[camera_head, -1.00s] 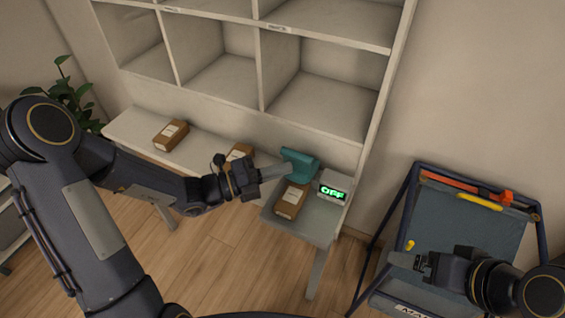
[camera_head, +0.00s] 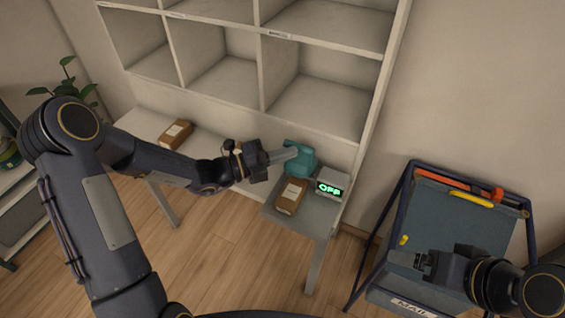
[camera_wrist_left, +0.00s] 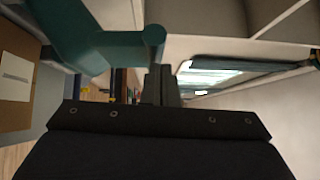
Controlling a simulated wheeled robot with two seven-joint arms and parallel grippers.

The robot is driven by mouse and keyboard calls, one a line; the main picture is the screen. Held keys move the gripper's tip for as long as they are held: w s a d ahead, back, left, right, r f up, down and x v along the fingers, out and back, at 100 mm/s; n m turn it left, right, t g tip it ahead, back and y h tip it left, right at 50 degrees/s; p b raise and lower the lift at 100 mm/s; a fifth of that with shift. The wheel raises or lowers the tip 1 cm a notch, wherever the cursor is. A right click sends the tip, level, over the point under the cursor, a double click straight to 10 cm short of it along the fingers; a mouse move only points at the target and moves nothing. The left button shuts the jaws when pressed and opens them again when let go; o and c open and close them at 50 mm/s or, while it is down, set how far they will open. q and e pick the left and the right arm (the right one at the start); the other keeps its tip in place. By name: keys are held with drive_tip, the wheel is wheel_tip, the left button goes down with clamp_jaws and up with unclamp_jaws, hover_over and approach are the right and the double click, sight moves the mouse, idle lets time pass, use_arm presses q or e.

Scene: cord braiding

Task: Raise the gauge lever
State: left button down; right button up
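The teal gauge (camera_head: 302,161) stands on the low white bench beside a small box with a green "OFF" display (camera_head: 329,189). My left gripper (camera_head: 288,154) reaches its upper left side from the left. In the left wrist view, a teal arm with a rounded end (camera_wrist_left: 105,45) crosses the upper left, and my left gripper's fingers (camera_wrist_left: 161,86) are close together just below and right of that end. They look shut, with nothing visible between them. Whether they touch the teal arm is unclear. My right gripper (camera_head: 405,261) is at the lower right, away from the gauge; its finger gap cannot be made out.
A brown box (camera_head: 291,196) lies just in front of the gauge, and another (camera_head: 175,134) lies farther left on the bench. White shelving (camera_head: 262,75) rises behind. A dark blue framed stand (camera_head: 455,215) with orange and yellow items is at the right.

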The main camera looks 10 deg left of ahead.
use_arm(q)
drive_tip(key=shift+w+d+r+p, duration=0.45)
drive_tip(key=shift+w+p, duration=0.25)
drive_tip(key=shift+w, duration=0.85)
drive_tip(key=shift+w+d+r+p, duration=0.35)
drive_tip(key=shift+w+d+p, duration=0.3)
drive_tip(key=shift+w, duration=0.95)
drive_tip(key=shift+w+d+r+p, duration=0.45)
drive_tip(key=shift+w+p, duration=0.25)
drive_tip(key=shift+w, duration=0.85)
